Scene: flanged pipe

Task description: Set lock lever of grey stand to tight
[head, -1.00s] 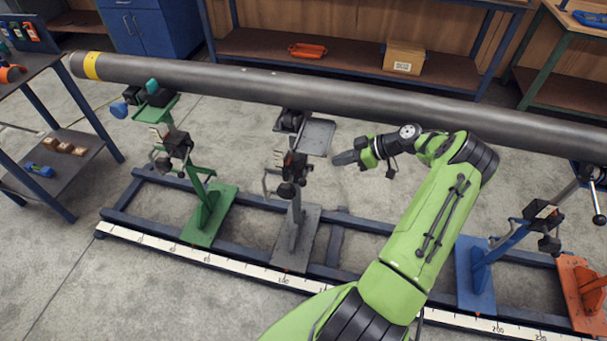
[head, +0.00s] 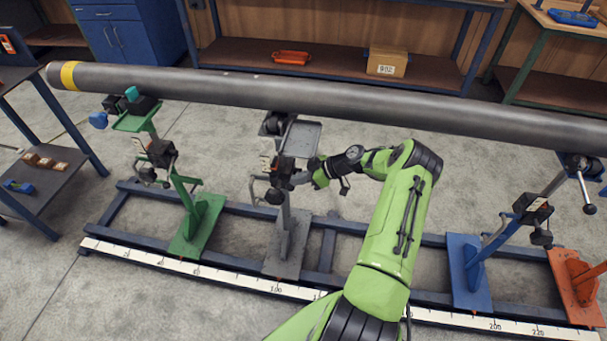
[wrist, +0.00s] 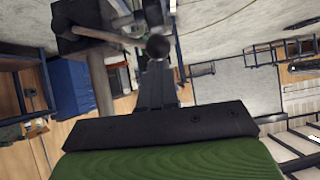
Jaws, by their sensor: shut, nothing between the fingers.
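The grey stand (head: 287,245) is upright on the rail frame, left of my arm. Its clamp block and black knob (head: 274,196) sit partway up the post, with a thin bent grey rod at their left. My gripper (head: 297,180) is shut and empty, close against the right side of this clamp. In the wrist view my closed fingers (wrist: 157,75) point at a dark round ball (wrist: 158,47) on the end of a rod. The ball is at or just beyond the fingertips; contact cannot be told. The lever's setting is not readable.
A long grey pipe (head: 330,100) runs above the stands. The green stand (head: 198,225) is to the left; the blue stand (head: 468,270) and orange stand (head: 575,285) are to the right. A small grey tray (head: 301,138) sits just above my gripper.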

